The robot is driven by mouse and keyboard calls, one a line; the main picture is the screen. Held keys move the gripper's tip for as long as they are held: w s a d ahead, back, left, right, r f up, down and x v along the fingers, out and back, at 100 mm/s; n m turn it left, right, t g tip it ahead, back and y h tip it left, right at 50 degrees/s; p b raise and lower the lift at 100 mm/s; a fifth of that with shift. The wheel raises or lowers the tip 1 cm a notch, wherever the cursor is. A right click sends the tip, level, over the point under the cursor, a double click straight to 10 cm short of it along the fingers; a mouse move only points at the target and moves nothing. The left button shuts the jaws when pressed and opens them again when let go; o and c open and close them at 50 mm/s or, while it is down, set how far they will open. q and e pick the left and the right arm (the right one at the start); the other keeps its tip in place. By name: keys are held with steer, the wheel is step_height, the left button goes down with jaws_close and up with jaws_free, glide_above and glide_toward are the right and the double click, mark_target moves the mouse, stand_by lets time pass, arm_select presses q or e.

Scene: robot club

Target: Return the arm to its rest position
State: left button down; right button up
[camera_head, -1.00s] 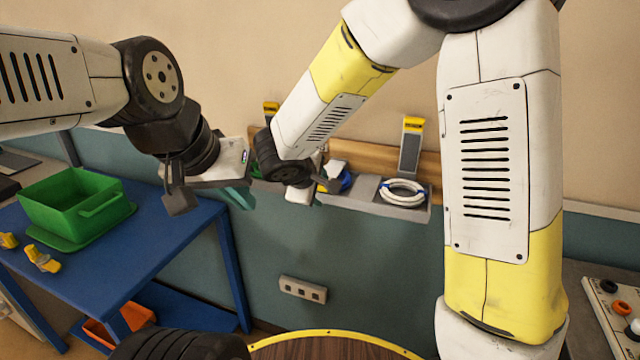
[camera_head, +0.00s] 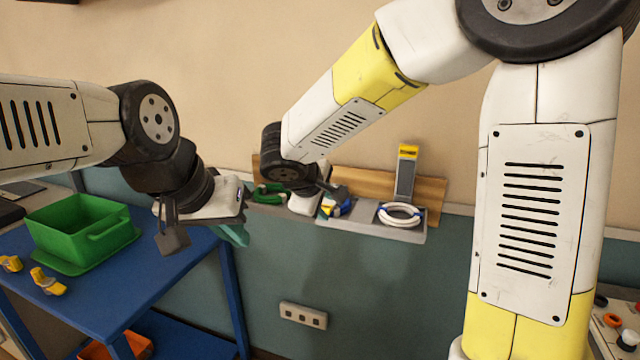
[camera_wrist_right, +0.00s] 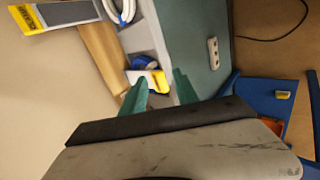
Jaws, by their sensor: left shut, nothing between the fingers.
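My right arm reaches in from the right, white and yellow, bent down towards the wall bins. Its gripper (camera_head: 308,200) hangs in front of the bins in the head view, its fingers hard to make out there. In the right wrist view, its two teal fingers (camera_wrist_right: 160,92) stand apart with nothing held between them; a blue and yellow item shows beyond them in a bin. My left arm enters from the left. Its gripper (camera_head: 234,234) hangs just right of the blue table's back corner, teal fingers shut and empty.
A blue table (camera_head: 130,285) at left holds a green bin (camera_head: 80,228) and small yellow pieces (camera_head: 47,282). Grey wall bins (camera_head: 370,228) on a wooden board hold a coiled white cable (camera_head: 400,213) and a green coil (camera_head: 268,192). A wall socket (camera_head: 303,315) sits below.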

steer(key=s+d+r+m+g+y, duration=0.1)
steer(key=s+d+r+m+g, duration=0.2)
steer(key=s+d+m, duration=0.7)
steer(key=s+d+r+m+y, duration=0.1)
steer(key=s+d+y, duration=0.1)
steer(key=s, duration=0.3)
steer(key=s+d+r+m+t+y, duration=0.1)
steer(key=s+d+y, duration=0.1)
steer(key=s, duration=0.3)
steer(key=shift+s+d+r+m, duration=0.25)
steer(key=shift+d+r+m, duration=0.05)
steer(key=shift+d, duration=0.1)
